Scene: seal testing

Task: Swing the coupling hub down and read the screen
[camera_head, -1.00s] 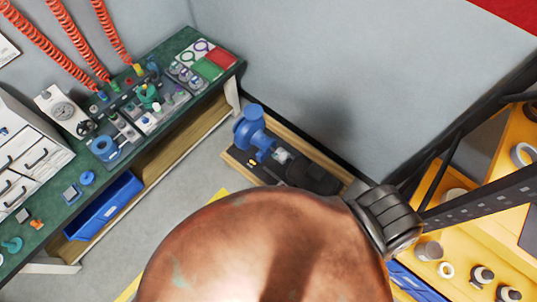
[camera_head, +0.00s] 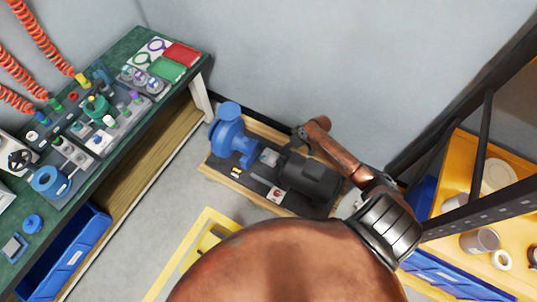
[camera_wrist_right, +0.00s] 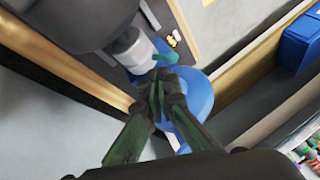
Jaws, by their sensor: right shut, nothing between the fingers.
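The blue pump (camera_head: 230,135) and dark motor (camera_head: 308,178) stand on a wooden-edged base. The pale coupling hub (camera_head: 269,157) sits between them. The wrist view shows the hub (camera_wrist_right: 135,52) as a pale cylinder beside the dark motor. A small teal piece (camera_wrist_right: 166,57) projects from near it, just beyond my right fingertips; contact cannot be told. My right gripper (camera_head: 299,134) is above the motor side of the base. In the wrist view my right gripper (camera_wrist_right: 158,88) is shut and empty, in front of the blue pump (camera_wrist_right: 195,98). No readable screen shows. My left gripper is out of view.
A small white panel with a red spot (camera_head: 276,195) is at the base's front. A green workbench (camera_head: 130,45) with fittings stands left, and a yellow shelf rack (camera_head: 465,165) right. Grey wall is close behind the base. A yellow floor frame (camera_head: 205,218) lies in front.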

